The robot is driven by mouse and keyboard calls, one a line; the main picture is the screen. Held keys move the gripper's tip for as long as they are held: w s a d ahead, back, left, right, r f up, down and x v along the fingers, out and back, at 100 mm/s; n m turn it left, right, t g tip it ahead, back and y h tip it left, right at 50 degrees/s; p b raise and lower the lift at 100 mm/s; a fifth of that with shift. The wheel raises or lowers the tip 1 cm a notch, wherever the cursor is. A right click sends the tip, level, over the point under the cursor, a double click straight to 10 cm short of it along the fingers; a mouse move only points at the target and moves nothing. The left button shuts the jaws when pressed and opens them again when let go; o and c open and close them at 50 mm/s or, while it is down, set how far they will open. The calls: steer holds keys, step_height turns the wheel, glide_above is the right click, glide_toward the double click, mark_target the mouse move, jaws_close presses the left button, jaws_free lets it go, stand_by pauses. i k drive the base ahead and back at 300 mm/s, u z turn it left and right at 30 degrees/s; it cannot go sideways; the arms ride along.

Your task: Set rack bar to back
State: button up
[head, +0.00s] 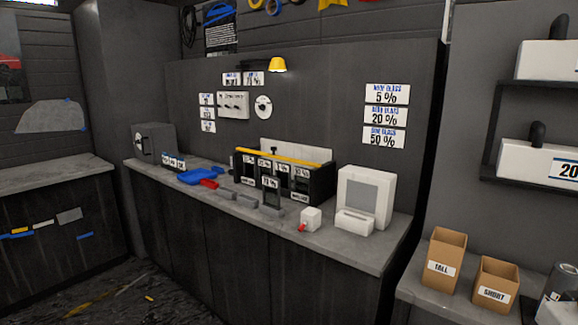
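The black rack (322,184) stands on the grey counter (352,249), toward its back wall. A yellow bar (285,158) lies lengthwise along the top of the rack, in front of a pale panel (296,152). Several slots with small white percentage labels show on the rack's front. At this distance I cannot tell whether the bar sits at the front or the back setting. A small dark knob or post stands up near the middle of the bar. My gripper is not in view.
On the counter are a blue tray (197,176), a red-handled tool (209,184), grey blocks (247,201), a small white box (311,214) and a white device (362,198). A yellow lamp (277,65) hangs above. Two cardboard boxes (445,252) (495,281) stand at right.

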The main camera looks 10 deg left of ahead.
mark_target(273, 149)
steer(key=k, duration=0.6)
steer(key=u, duration=0.65)
steer(key=i, duration=0.6)
steer(key=u, duration=1.1)
steer(key=i, duration=2)
steer(key=z, duration=1.3)
steer(key=i, duration=1.2)
steer(key=z, duration=0.35)
